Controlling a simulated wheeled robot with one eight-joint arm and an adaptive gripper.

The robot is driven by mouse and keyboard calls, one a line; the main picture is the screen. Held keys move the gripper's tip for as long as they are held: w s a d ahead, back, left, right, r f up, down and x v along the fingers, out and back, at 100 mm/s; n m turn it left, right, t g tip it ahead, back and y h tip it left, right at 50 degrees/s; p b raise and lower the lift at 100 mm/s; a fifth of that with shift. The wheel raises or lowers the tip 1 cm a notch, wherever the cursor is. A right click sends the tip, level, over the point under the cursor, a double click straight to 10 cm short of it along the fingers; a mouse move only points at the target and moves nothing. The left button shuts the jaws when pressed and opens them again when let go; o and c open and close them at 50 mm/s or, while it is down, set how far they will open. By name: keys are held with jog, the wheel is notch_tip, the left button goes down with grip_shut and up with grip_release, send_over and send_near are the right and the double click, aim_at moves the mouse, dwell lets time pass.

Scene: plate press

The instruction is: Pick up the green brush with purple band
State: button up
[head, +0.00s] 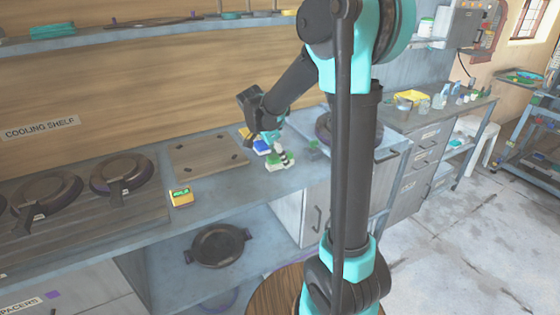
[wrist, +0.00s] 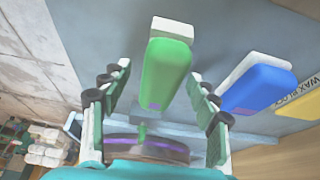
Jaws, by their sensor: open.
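The green brush (wrist: 167,72) has a green back and a white edge at its far end. A small purple patch shows near its close end. It lies on the grey counter between the two fingers of my gripper (wrist: 161,78) in the wrist view, with a gap on each side. My gripper is open. In the head view my gripper (head: 277,150) points down at the counter, and the green brush (head: 272,166) shows low beside its fingers, partly covered.
A blue brush (wrist: 258,88) with a white edge lies just right of my right finger. A yellow block (wrist: 300,98) labelled wax lies beyond it. In the head view, a yellow-and-green item (head: 181,197) sits on the counter's front edge, and round black pans (head: 122,172) stand at left.

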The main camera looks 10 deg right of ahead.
jog(key=shift+c, duration=0.3)
jog(key=c, duration=1.2)
jog(key=shift+r, duration=0.1)
notch_tip(320, 180, up, 20)
jog(key=shift+r, duration=0.15)
